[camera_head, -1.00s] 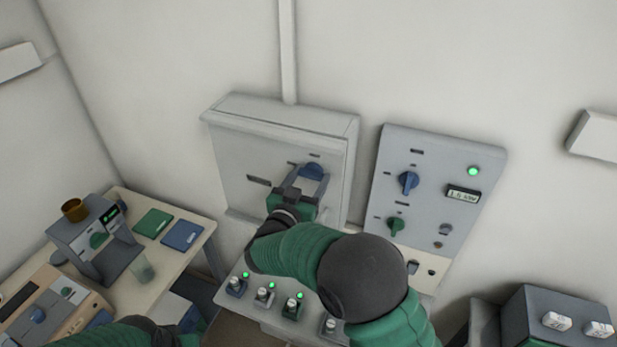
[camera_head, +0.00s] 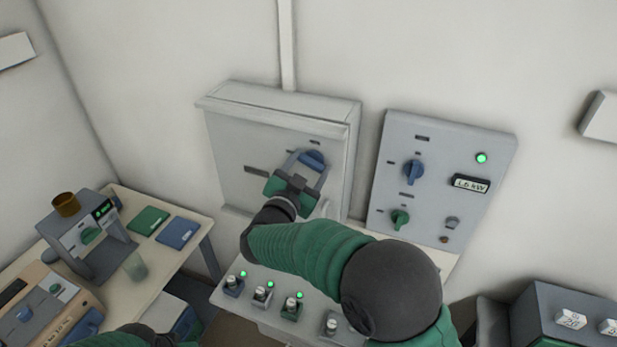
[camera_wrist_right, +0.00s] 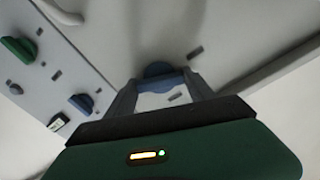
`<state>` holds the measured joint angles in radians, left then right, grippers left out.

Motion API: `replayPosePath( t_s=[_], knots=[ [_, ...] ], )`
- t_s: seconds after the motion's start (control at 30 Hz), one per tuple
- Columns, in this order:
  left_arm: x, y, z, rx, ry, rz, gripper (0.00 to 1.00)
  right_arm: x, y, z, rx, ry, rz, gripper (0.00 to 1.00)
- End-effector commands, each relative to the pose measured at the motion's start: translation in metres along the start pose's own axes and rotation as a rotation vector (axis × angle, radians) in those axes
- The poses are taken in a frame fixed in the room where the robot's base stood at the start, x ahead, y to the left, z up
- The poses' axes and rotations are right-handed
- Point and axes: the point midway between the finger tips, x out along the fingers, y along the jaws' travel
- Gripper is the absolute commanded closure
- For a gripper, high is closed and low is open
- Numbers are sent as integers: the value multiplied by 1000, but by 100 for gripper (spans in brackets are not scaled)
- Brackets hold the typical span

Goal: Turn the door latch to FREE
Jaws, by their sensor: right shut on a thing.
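The door latch is a blue rounded knob (camera_head: 312,158) on the front of a grey wall cabinet (camera_head: 225,150). My right gripper (camera_head: 308,165) is at the latch, its two fingers on either side of it and shut on it. In the right wrist view the blue latch (camera_wrist_right: 158,71) shows between the fingertips, with small dark label marks near it that are too small to read. My left arm (camera_head: 120,337) shows only at the bottom edge of the head view; its gripper is out of the frame.
Right of the cabinet is a panel (camera_head: 455,150) with a blue knob (camera_head: 413,171), a green knob (camera_head: 400,218), a lit green lamp and a display. Below my right arm is a ledge with several small switches and green lamps (camera_head: 264,293). A table with devices (camera_head: 85,235) stands left.

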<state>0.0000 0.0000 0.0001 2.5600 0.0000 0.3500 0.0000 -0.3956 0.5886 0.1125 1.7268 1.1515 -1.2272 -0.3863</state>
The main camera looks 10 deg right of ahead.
Motion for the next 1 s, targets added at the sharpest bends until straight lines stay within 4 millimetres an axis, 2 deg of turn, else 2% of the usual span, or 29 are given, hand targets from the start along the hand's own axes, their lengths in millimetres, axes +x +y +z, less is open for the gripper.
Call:
replayPosePath(
  t_s=[0.03,0.1,0.7,1.0],
  knots=[
    [15,0,4,0,0,0,64,0,1,1,52,11,-3,78],
    [25,0,6,0,0,0,64,0,1,2,117,11,-4,78],
    [109,0,26,0,0,0,64,1,5,3,687,9,-3,78],
    [144,0,34,0,0,0,64,1,6,3,951,8,-1,78]
  ],
)
